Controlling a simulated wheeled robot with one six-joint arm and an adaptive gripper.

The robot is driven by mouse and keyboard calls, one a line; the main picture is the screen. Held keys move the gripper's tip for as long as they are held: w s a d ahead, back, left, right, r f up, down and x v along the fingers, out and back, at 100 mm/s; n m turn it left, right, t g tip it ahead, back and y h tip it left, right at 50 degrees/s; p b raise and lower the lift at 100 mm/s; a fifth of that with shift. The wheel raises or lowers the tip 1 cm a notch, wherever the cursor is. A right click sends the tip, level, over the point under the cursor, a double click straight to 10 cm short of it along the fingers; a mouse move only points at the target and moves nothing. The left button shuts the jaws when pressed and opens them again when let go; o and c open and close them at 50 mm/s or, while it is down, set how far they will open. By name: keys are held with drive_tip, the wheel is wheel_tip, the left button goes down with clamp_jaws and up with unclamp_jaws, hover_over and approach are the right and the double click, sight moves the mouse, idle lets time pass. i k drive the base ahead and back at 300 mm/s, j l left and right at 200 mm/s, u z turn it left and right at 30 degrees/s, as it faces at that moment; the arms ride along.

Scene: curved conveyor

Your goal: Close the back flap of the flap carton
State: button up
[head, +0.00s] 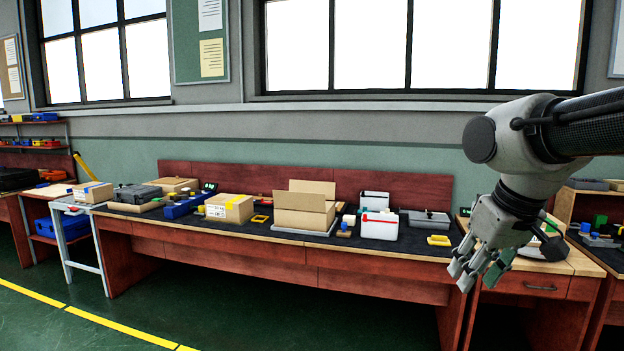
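The flap carton (300,217) is a brown cardboard box standing open on the dark mat of the long red workbench, near the middle of the head view. Its back flap (312,187) stands up at the rear. A front panel or flap (300,201) also rises along the near side, and the inside of the carton is hidden. My gripper (478,276) hangs at the right, pointing down, well to the right of the carton and in front of the bench's right end. Its fingers are spread apart and nothing shows between them.
A yellow item (439,240) lies near the right end. The green floor (250,310) in front is clear.

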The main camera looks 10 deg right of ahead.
sight(329, 188)
drive_tip(key=i+l, duration=0.15)
drive_tip(key=i, duration=0.35)
drive_tip(key=i+l, duration=0.2)
drive_tip(key=i, duration=0.35)
drive_tip(key=i+l, duration=0.15)
drive_tip(key=i, duration=0.35)
drive_tip(key=i+l+u, duration=0.1)
drive_tip(key=i, duration=0.4)
drive_tip(key=i+l, duration=0.3)
drive_tip(key=i, duration=0.25)
drive_tip(key=i+j, duration=0.2)
drive_tip(key=j, duration=0.2)
drive_tip(key=i+j+u, duration=0.1)
drive_tip(key=i+j, duration=0.15)
drive_tip(key=j, duration=0.15)
